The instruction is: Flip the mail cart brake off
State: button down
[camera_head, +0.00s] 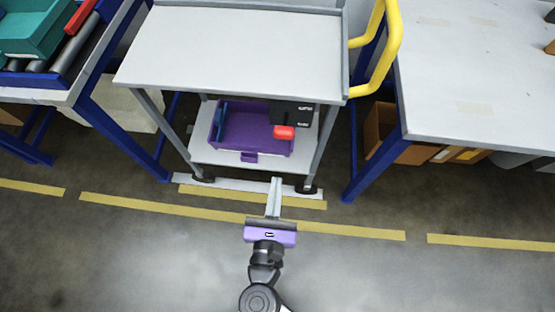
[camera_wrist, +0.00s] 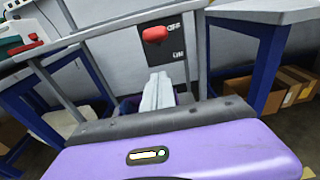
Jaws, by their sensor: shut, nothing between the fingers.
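The mail cart (camera_head: 230,45) is a grey two-shelf cart with a yellow handle (camera_head: 392,50) at its right. A black brake panel (camera_head: 293,110) sits under its top shelf, towards the right. A red brake lever (camera_head: 284,132) sticks out from it. In the wrist view the red lever (camera_wrist: 155,34) is beside the upper label OFF, with ON lower on the panel (camera_wrist: 178,66). My gripper (camera_head: 276,181) is shut and empty, in front of the cart and apart from the lever. In the wrist view its fingertips (camera_wrist: 158,76) show below the lever.
A purple bin (camera_head: 250,152) sits on the cart's lower shelf, behind the lever. Blue-legged tables stand on the left (camera_head: 37,96) and right (camera_head: 470,70). Brown boxes (camera_head: 390,150) lie under the right table. The taped floor in front of the cart is clear.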

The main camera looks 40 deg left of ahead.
jog(key=shift+v, duration=1.25)
jog(key=s+d+r+n+t+h, duration=0.1)
jog(key=d+r+n, duration=0.5)
jog(key=n, duration=0.4)
jog(key=d+r+n+t+h, duration=0.1)
jog(key=d+r+n, duration=0.3)
jog(key=d+n, duration=0.55)
jog(key=s+d+r+n+h, duration=0.2)
jog(key=s+d+n, duration=0.3)
jog(key=d, duration=0.4)
jog(key=s+d+r+n+g+h+p, duration=0.1)
jog(key=s+d+n+h, duration=0.3)
jog(key=d, duration=0.5)
jog(key=shift+s+r+n+g+h, duration=0.3)
jog(key=shift+s+r+n, duration=0.4)
jog(key=shift+s, duration=0.35)
